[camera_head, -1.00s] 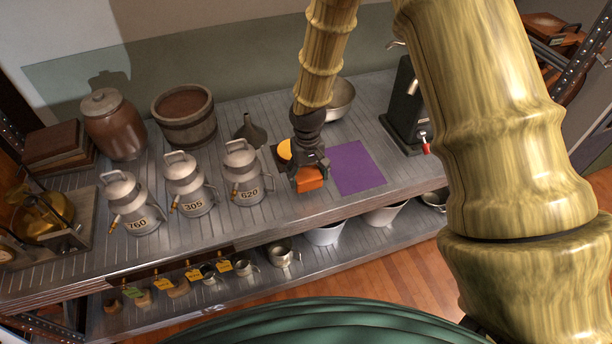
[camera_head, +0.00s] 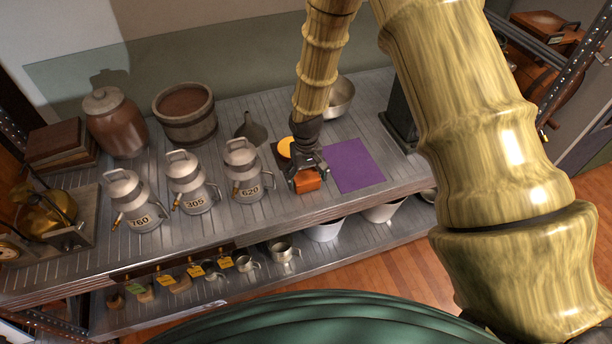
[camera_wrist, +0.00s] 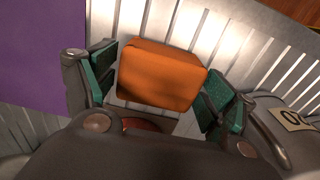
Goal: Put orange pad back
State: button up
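The orange pad (camera_head: 307,181), a thick orange block, is at the front of the metal counter, left of the purple sheet (camera_head: 354,165). It also shows in the wrist view (camera_wrist: 160,76), between my two green-padded fingers. My gripper (camera_head: 307,177) points down over it, one finger on each side; it also shows in the wrist view (camera_wrist: 160,90). The fingers are spread wide. A gap shows at the block's lower right corner, and the left finger is very close to its side. Whether the block touches the counter is hard to tell.
A yellow-orange disc (camera_head: 286,147) is on a dark square behind my gripper. A metal can marked 620 (camera_head: 243,168) stands to the left, and a funnel (camera_head: 251,130) behind it. A metal bowl (camera_head: 340,98) is at the back. The purple sheet's surface is clear.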

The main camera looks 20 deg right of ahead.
aim_at(306, 176)
jog(key=shift+o, duration=0.3)
notch_tip(306, 176, up, 12)
jog(key=b, duration=0.2)
dwell(0.7)
